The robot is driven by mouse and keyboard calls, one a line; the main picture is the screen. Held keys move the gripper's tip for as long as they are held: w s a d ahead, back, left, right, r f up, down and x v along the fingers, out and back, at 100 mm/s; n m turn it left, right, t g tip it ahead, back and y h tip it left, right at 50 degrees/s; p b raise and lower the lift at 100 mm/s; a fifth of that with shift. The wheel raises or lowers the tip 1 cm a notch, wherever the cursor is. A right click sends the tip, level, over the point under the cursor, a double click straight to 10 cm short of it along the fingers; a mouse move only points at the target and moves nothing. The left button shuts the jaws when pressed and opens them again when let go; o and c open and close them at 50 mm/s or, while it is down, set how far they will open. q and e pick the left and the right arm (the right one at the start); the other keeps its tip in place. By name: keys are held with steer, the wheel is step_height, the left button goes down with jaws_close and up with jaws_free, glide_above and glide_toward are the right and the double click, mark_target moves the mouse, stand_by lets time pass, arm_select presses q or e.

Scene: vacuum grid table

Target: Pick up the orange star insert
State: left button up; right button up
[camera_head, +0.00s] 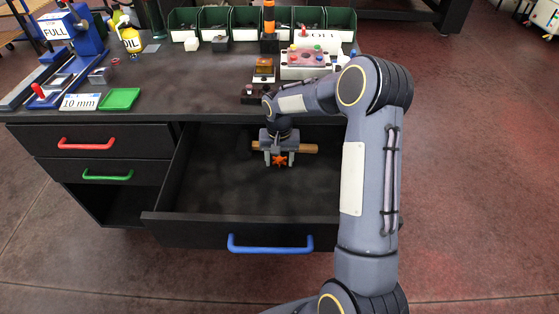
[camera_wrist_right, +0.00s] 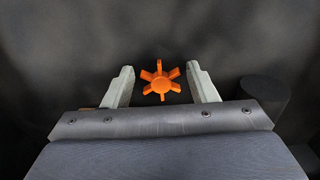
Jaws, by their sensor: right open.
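The orange star insert (camera_head: 280,160) lies on the floor of the open drawer (camera_head: 225,190). It also shows in the right wrist view (camera_wrist_right: 160,82), a small orange star with several arms. My right gripper (camera_head: 280,161) reaches down into the drawer over the star. Its two grey fingers (camera_wrist_right: 161,84) are open, one on each side of the star, with a gap on both sides. Whether the fingertips touch the drawer floor cannot be told. My left gripper is not in view.
A brown wooden bar (camera_head: 305,148) shows behind my right gripper. The drawer has a blue handle (camera_head: 270,244) at its front wall. The tabletop above holds a green tray (camera_head: 119,98), an oil bottle (camera_head: 130,40) and several green bins (camera_head: 247,18). The drawer's left part is clear.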

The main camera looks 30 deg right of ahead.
steer(key=c, duration=0.7)
steer(key=shift+c, duration=0.2)
steer(key=shift+r, duration=0.15)
